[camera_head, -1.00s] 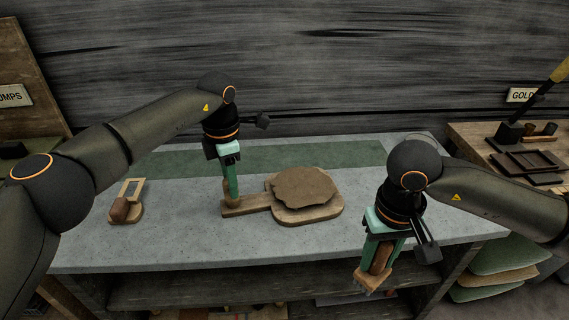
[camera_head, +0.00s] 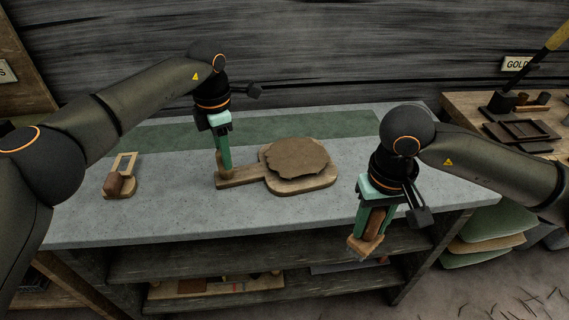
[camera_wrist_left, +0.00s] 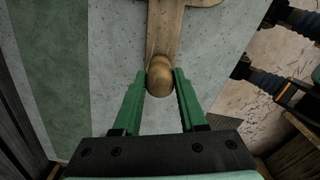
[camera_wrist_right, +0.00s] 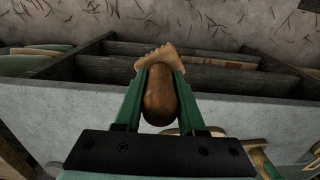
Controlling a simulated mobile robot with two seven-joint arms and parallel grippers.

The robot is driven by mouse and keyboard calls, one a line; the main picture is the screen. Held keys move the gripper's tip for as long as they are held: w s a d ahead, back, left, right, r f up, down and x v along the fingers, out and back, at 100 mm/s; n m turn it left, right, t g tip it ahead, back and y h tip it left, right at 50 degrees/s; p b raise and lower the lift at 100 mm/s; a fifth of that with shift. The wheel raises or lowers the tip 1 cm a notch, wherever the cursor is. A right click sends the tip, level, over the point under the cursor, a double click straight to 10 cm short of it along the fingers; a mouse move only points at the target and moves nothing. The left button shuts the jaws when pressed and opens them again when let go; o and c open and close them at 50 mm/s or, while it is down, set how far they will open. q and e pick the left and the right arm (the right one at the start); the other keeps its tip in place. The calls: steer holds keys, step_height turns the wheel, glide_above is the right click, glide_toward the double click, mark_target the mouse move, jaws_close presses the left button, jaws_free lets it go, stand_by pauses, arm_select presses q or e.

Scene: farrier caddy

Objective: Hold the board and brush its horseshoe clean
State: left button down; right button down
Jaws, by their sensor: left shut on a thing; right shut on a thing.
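The wooden board (camera_head: 325,180) lies flat on the grey bench, its handle pointing left. A brown, irregular slab of dirt (camera_head: 297,158) covers its round part; no horseshoe shows. My left gripper (camera_head: 224,174) is shut on the knob at the handle's end; the knob (camera_wrist_left: 160,78) also shows in the left wrist view. My right gripper (camera_head: 370,232) is shut on the brush (camera_head: 362,246), holding it in front of the bench's front edge. In the right wrist view the brush's rounded brown handle (camera_wrist_right: 160,95) sits between the fingers, with its pale end beyond them.
A small wooden holder (camera_head: 121,178) with a brown block stands at the bench's left. A green strip (camera_head: 180,144) runs along the back. Shelves (camera_head: 200,264) lie below. A side table (camera_head: 480,110) with trays stands right. The bench in front of the board is clear.

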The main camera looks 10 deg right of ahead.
steer(key=shift+r, duration=0.1)
stand_by(0.4)
steer(key=shift+w+r, duration=0.1)
steer(key=shift+r, duration=0.15)
steer(key=w+a+r+m, duration=0.3)
steer(key=w+a, duration=0.3)
steer(key=w, duration=0.5)
steer(key=w+a+r+m, duration=0.3)
steer(key=w+a, duration=0.3)
steer(key=w, duration=0.5)
steer(key=shift+w+a+r+m, duration=0.2)
steer(key=shift+r+m, duration=0.1)
steer(key=shift+r, duration=0.4)
steer(key=shift+f, duration=1.2)
steer(key=shift+f, duration=0.6)
